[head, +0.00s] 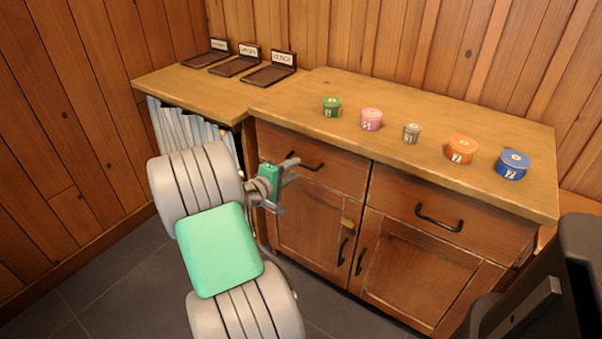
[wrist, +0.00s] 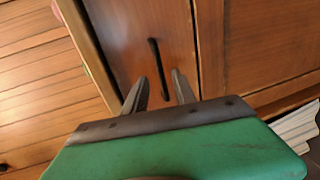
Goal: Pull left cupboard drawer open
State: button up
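The left cupboard drawer (head: 336,172) is shut, a wooden front below the worktop with a dark bar handle (head: 305,163). In the wrist view the drawer front (wrist: 128,45) appears turned on its side, with its handle (wrist: 160,66) upright in the picture. My gripper (head: 291,172) is in front of the left part of this drawer. In the wrist view my gripper (wrist: 161,82) has its two fingers apart, one on each side of the handle's line. The handle's near end lies close to the fingertips. I cannot tell whether they touch it.
The right drawer (head: 428,212) is shut, with doors below. On the worktop (head: 400,100) stand green (head: 332,107), pink (head: 371,119), grey (head: 411,133), orange (head: 461,150) and blue (head: 513,164) spools. Dark labelled trays (head: 268,76) sit at the back left. A dark object (head: 545,290) stands at lower right.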

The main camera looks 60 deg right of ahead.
aim_at(300, 165)
jog(key=x, duration=0.5)
jog(key=shift+b, duration=0.3)
jog(key=shift+c, duration=0.2)
grip_shut()
dwell(0.8)
